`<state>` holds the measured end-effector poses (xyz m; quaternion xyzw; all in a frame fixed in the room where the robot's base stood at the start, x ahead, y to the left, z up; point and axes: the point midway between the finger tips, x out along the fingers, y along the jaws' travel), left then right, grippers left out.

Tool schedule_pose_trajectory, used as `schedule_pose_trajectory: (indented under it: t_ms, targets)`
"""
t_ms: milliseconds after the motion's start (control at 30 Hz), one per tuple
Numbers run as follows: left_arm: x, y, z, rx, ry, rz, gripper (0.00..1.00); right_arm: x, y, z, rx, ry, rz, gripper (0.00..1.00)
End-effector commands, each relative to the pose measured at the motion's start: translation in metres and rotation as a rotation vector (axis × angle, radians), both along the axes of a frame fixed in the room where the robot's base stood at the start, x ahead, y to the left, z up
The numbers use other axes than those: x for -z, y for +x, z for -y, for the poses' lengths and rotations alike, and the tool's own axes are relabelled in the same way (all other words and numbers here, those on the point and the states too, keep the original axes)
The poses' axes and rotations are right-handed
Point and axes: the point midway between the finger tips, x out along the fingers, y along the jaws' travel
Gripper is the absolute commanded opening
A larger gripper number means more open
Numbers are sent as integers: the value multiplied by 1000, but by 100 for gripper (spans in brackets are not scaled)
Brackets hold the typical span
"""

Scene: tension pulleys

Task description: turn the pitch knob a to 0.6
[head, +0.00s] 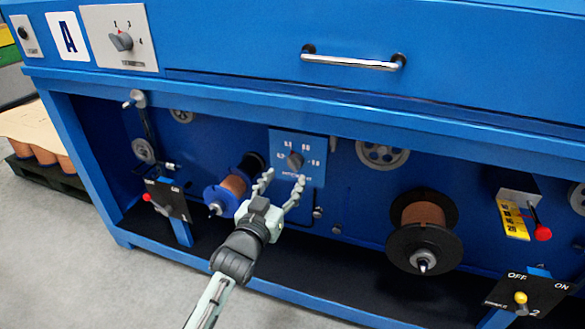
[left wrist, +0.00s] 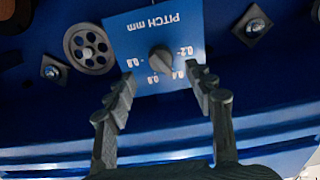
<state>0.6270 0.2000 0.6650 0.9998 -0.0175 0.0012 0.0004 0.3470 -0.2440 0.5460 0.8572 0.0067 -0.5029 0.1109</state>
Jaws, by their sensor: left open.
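The pitch knob a (head: 295,160) is a small dark grey knob on a light blue plate (head: 315,145) inside the blue machine's recess. In the left wrist view, the knob (left wrist: 161,57) sits on the plate marked "PITCH mm", which appears upside down with numbers around the knob. I cannot tell for sure which number it points at. My left gripper (head: 282,182) is open and empty in front of the plate, just below the knob in the head view. In the left wrist view its fingers (left wrist: 164,82) are spread to either side of the knob, apart from it. My right gripper is not in view.
A copper spool (head: 234,184) is left of the plate and a larger black-flanged spool (head: 424,230) is to the right. A drawer handle (head: 352,60) is above.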

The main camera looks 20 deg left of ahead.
Motion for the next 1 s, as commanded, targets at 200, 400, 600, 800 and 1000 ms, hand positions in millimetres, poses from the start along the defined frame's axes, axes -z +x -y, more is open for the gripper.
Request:
schedule_pose_trajectory:
  t_ms: [200,400,600,800,1000]
  targets:
    - [-1,37,1,0,2,2,54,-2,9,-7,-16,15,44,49]
    - [0,57,2,0,1,-1,54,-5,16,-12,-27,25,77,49]
    - [0,60,2,0,1,-2,54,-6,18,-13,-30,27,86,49]
    - [0,60,2,-1,1,-2,44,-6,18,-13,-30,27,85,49]
    - [0,60,2,-1,1,-2,19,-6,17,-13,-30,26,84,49]
